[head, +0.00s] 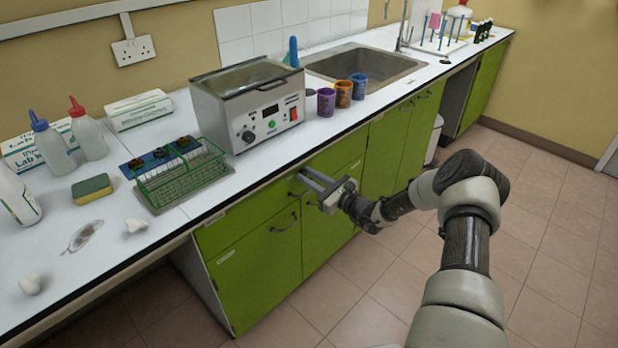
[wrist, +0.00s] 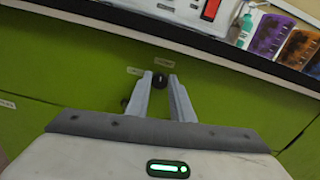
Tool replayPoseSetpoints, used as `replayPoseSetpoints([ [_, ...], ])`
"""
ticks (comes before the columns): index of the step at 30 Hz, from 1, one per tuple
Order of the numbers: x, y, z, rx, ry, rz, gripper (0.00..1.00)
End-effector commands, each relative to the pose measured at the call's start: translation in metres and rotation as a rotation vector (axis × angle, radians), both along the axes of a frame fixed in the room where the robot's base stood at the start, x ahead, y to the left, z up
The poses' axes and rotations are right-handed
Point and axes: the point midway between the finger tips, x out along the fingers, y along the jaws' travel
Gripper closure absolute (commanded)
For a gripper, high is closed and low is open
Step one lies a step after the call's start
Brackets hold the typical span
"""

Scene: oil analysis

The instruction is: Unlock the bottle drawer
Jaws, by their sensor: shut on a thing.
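My gripper (head: 308,180) is at the green drawer front (head: 245,216) just below the counter edge. In the wrist view, its two pale fingers (wrist: 161,88) are shut on a small dark round knob (wrist: 160,81) on the green front (wrist: 75,65). The knob looks like the lock piece, but its turn position cannot be told. Small pale labels (wrist: 135,71) sit beside and above it. The drawer front looks flush with the cabinet. In the head view, my fingers hide the knob.
A water bath (head: 250,105) stands on the counter (head: 165,225) above, with purple, orange and blue cups (head: 327,102) to its right. A green wire rack (head: 182,178) is left of it. A door handle (head: 285,222) protrudes below. The tiled floor (head: 530,220) is clear at right.

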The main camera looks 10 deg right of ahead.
Motion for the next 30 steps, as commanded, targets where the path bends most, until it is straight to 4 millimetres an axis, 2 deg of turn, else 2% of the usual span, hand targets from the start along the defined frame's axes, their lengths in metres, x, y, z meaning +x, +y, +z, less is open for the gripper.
replayPoseSetpoints([
  [30,-0.0013,0.0023,-0.0026,-0.762,-0.555,0.001,1.0],
])
